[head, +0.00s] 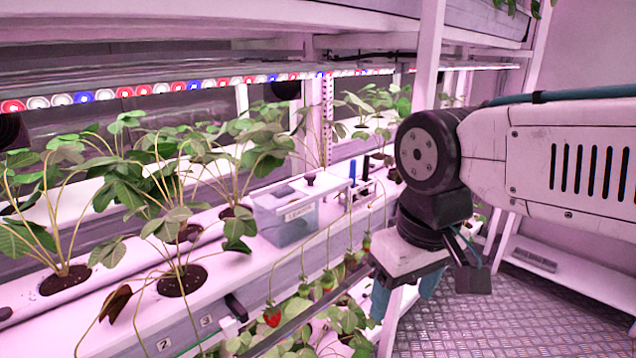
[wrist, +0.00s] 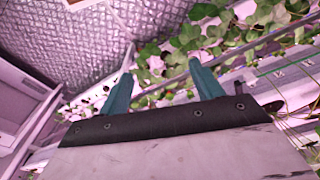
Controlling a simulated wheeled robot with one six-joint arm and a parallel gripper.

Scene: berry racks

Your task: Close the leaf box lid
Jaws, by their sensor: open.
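The leaf box (head: 282,226) is a clear bin with a label on its front, standing on the white shelf at the middle of the head view.
Strawberry plants (head: 175,205) in a white gutter stand left of the box. Red berries (head: 272,316) and leaves hang in front of the shelf, near my gripper. A rack post (head: 425,60) rises behind my arm. The metal floor (head: 520,315) at right is clear.

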